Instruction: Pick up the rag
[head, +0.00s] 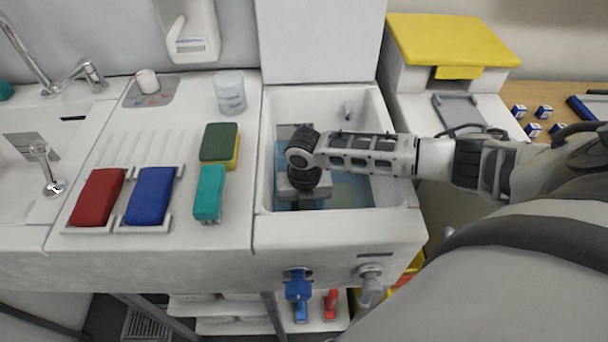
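No thing in view is clearly the rag. My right arm comes in from the right, and its gripper (299,203) points down inside the white basin (262,165), over bluish water. The wrist covers the fingers, so I cannot see whether they are open or hold anything. A pale yellowish patch (347,191) shows in the basin to the right of the gripper; I cannot tell if it is cloth. A red pad (97,197) and a blue pad (150,195) lie in holders on the left counter. My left gripper is not in view.
A green-and-yellow sponge (219,144), a teal brush (209,193) and a clear cup (230,92) stand on the counter left of the basin. A yellow-lidded box (450,40) is at the back right. Blue and grey valves (298,285) stick out below the basin.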

